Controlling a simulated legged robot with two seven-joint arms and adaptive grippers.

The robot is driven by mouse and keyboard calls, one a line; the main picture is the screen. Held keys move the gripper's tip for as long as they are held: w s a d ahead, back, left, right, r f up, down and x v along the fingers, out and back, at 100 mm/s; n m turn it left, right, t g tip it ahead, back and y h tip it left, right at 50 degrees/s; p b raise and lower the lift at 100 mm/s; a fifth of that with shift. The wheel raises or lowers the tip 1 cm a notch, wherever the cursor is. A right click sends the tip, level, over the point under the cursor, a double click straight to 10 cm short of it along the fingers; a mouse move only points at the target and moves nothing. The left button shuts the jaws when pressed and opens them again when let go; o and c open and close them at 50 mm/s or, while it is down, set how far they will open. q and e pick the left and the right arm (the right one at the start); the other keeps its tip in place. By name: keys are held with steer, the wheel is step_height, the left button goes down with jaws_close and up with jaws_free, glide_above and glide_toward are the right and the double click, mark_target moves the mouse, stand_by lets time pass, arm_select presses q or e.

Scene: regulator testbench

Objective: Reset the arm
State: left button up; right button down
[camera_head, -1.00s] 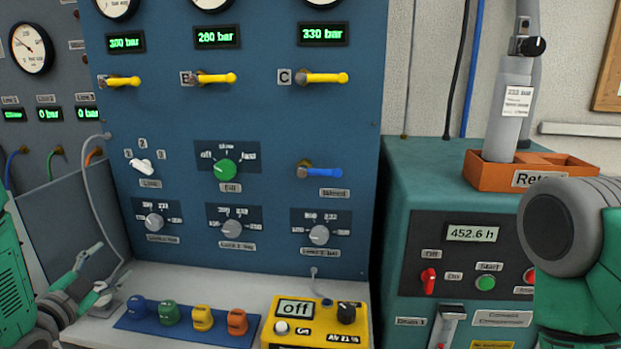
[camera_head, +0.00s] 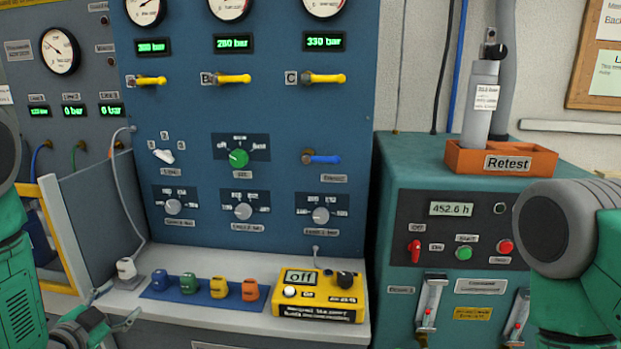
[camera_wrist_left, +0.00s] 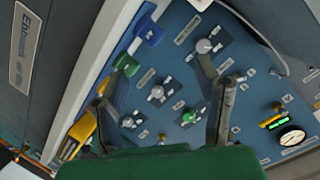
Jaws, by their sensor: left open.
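My left gripper (camera_head: 112,308) is low at the left in the head view, in front of the shelf's left end. It is open and holds nothing. In the left wrist view its two dark fingers (camera_wrist_left: 165,85) stand apart, with the blue panel behind them. My green left arm comes in from the left edge. My right arm shows as a green and grey link at the right edge; its gripper is out of the picture.
The blue panel (camera_head: 270,120) carries gauges, yellow levers and knobs. Coloured caps (camera_head: 219,288) and a yellow meter (camera_head: 318,296) reading "off" stand on the white shelf (camera_head: 185,322). An orange Retest bin (camera_head: 544,163) holding a grey cylinder (camera_head: 480,105) sits on the teal machine (camera_head: 400,165).

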arm_select(q)
steer(key=s+d+f+n+g, duration=0.2)
steer(key=s+d+f+g, duration=0.1)
steer(key=s+f, duration=0.35)
steer(key=s+d+f+n+g, duration=0.2)
steer(key=s+d+f+g, duration=0.2)
steer(key=s+f, duration=0.25)
steer(key=s+d+f+n+g, duration=0.1)
steer(key=s+d+f+g, duration=0.1)
steer(key=s, duration=0.5)
steer(key=s+d+f+n+g, duration=0.1)
steer(key=s+d+f+g, duration=0.1)
steer(key=s, duration=0.5)
steer(key=s+d+f+n+g, duration=0.1)
steer(key=s+d+f+g, duration=0.1)
steer(key=s, duration=0.6)
steer(key=shift+f+n+g+y, duration=0.2)
steer(key=shift+n+g+y, duration=0.2)
steer(key=shift+g, duration=0.5)
steer(key=shift+w+a, duration=0.1)
steer(key=shift+w, duration=0.1)
